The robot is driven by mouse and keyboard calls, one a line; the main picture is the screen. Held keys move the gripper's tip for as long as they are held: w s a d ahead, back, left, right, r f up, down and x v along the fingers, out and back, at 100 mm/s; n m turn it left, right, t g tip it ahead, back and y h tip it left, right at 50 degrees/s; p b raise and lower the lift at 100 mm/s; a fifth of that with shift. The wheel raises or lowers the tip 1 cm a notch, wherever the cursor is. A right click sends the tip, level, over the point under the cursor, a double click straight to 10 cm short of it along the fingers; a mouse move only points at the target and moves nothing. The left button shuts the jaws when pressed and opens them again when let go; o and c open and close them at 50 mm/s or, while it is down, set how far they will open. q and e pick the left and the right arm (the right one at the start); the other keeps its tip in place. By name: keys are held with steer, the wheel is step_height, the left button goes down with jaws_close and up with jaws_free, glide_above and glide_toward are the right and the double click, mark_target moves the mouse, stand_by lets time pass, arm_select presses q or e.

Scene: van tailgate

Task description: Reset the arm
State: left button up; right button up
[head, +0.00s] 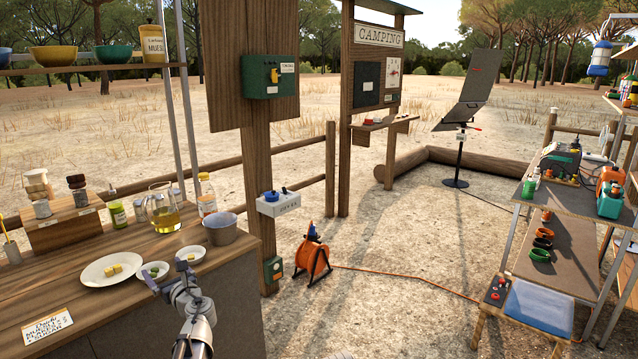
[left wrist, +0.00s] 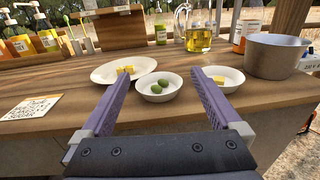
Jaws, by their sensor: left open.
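My left gripper (head: 167,274) reaches in over the front edge of the wooden counter. Its two purple-lined fingers stand wide apart in the left wrist view (left wrist: 157,100), with nothing between them. Beyond the fingertips is a small white bowl with green olives (left wrist: 158,88); I cannot tell that the fingers touch it. A second small bowl (left wrist: 222,76) with a yellow piece is to its right, partly behind the right finger. A white plate (head: 104,270) with yellow cubes is to the left. My right gripper is in neither view.
A grey pot (head: 220,230), an oil jug (head: 164,216) and several bottles stand behind the bowls. A written card (head: 47,325) lies at the counter's front left. An orange cable reel (head: 312,255) stands on the ground right of the counter, its cable running right.

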arm_select(q)
steer(key=s+d+f+n+g+h, duration=0.35)
steer(key=s+d+f+n, duration=0.4)
steer(key=d, duration=0.25)
steer(key=s+d+f+n+g+h, duration=0.2)
steer(key=s+d+f+n+g, duration=0.2)
steer(key=s+d+f+n, duration=0.4)
steer(key=s+d+f+n+g+h, duration=0.3)
steer(key=s+d+n, duration=0.1)
steer(key=s+d, duration=0.45)
steer(key=s+d+f+n+g+h, duration=0.3)
steer(key=s+d+n, duration=0.1)
steer(key=s+d, duration=0.5)
step_height(320, 180, up, 18)
steer(key=w+d+p, duration=0.1)
steer(key=w+p, duration=0.1)
steer(key=p, duration=1.6)
steer(key=shift+r+p, duration=0.15)
steer(key=shift+p, duration=0.2)
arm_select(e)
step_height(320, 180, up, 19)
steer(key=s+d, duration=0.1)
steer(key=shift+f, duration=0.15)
arm_select(q)
steer(key=shift+t, duration=0.25)
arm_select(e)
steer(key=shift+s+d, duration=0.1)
